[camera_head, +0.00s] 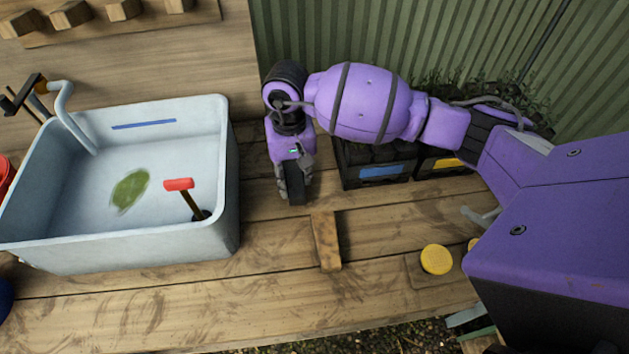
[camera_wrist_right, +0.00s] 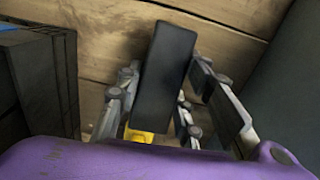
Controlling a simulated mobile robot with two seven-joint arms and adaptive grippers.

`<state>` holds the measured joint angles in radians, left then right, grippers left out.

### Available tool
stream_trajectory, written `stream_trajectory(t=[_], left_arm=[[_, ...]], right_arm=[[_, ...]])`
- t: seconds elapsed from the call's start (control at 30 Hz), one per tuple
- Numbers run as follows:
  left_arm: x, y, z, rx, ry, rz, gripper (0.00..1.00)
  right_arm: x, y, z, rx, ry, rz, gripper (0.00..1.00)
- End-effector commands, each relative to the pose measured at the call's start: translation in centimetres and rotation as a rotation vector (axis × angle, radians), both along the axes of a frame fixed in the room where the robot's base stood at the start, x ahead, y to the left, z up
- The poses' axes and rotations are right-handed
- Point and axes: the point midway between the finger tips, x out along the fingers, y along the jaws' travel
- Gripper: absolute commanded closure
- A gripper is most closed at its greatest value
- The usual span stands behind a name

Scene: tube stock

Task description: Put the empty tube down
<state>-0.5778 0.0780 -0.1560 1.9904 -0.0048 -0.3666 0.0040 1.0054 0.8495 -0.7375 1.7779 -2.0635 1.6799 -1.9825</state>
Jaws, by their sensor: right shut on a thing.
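My right gripper (camera_head: 292,186) hangs down over the wooden bench, between the sink and the black crates. It is shut on a dark, plain tube (camera_wrist_right: 168,70), which stands out between the fingers in the right wrist view. The fingers (camera_wrist_right: 165,108) flank it there on both sides. A small yellow patch (camera_wrist_right: 138,135) shows near the base of the fingers. In the head view the tube is mostly hidden by the gripper, and I cannot tell whether it touches the bench. My left gripper is not in view.
A pale sink (camera_head: 225,215) with a red-handled tool (camera_head: 179,184) stands at left. Black crates with a blue label (camera_head: 384,172) and a yellow label (camera_head: 446,163) stand at right. A wooden strip (camera_head: 326,242) and a yellow disc (camera_head: 436,259) lie in front. Bare bench (camera_head: 270,240) lies between.

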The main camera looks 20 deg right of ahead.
Motion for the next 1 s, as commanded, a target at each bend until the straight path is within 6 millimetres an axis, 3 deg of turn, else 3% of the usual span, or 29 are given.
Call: stream_trajectory(t=[0.1, 0.47, 0.5, 0.6, 1.0], left_arm=[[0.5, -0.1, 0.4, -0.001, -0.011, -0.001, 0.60], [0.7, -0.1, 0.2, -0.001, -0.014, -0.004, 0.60], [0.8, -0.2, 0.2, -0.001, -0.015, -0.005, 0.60], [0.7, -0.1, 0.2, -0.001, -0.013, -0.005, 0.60], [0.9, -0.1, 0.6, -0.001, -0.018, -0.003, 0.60]], right_arm=[[0.1, 0.0, -1.1, 0.001, -0.002, 0.000, 0.84], [0.0, 0.0, -1.7, -0.001, -0.001, 0.000, 0.84], [0.0, 0.0, -1.6, -0.001, -0.002, 0.000, 0.62], [0.1, 0.0, -1.5, -0.001, -0.003, 0.000, 0.49], [0.1, 0.1, -0.8, 0.000, -0.005, 0.000, 0.47]])
